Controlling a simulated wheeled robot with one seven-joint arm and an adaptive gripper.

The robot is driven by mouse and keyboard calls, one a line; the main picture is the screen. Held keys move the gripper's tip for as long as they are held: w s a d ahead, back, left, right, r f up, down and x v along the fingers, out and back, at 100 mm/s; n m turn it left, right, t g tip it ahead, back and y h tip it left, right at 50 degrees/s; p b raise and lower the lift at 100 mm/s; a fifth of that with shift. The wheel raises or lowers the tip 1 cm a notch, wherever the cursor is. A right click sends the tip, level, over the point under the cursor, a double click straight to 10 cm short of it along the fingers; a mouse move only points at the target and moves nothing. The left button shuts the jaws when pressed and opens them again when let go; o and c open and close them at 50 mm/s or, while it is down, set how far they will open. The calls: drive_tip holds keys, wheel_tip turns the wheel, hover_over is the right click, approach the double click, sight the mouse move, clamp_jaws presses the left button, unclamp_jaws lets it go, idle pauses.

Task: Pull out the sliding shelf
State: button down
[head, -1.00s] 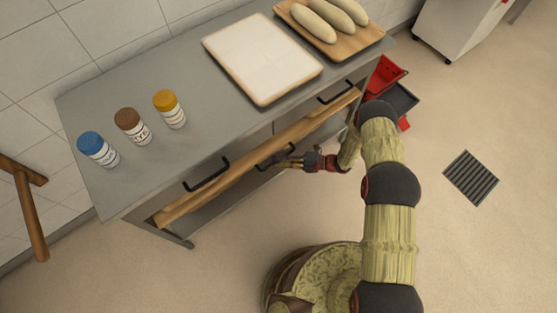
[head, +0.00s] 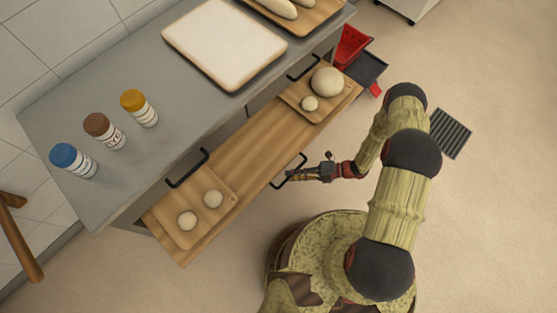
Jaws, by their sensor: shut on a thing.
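The wooden sliding shelf (head: 247,159) is drawn well out from under the grey worktop. It carries two wooden boards, one at the left (head: 203,183) with two small dough balls and one at the right (head: 306,105) with a large and a small dough ball. A black handle (head: 287,176) is at the middle of the shelf's front edge. My gripper (head: 292,176) is shut on this handle. The fingertips are small in the view, and they partly hide the handle.
On the grey worktop (head: 110,175) stand jars with blue (head: 65,155), brown (head: 97,124) and orange (head: 133,99) lids, a pale tray (head: 225,42) and a board of loaves. Red and dark bins (head: 352,44) are past the right end. Floor in front is clear, with a drain grate (head: 451,134).

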drive_tip(key=s+d, duration=0.7)
drive_tip(key=d, duration=0.2)
drive_tip(key=shift+s, duration=0.35)
drive_tip(key=shift+d, duration=0.1)
drive_tip(key=c, duration=2)
unclamp_jaws()
drive_tip(key=shift+o, duration=0.5)
drive_tip(key=w+d+r, duration=0.1)
drive_tip(key=d, duration=1)
drive_tip(key=shift+d+r, duration=0.35)
drive_tip(key=shift+d, duration=0.05)
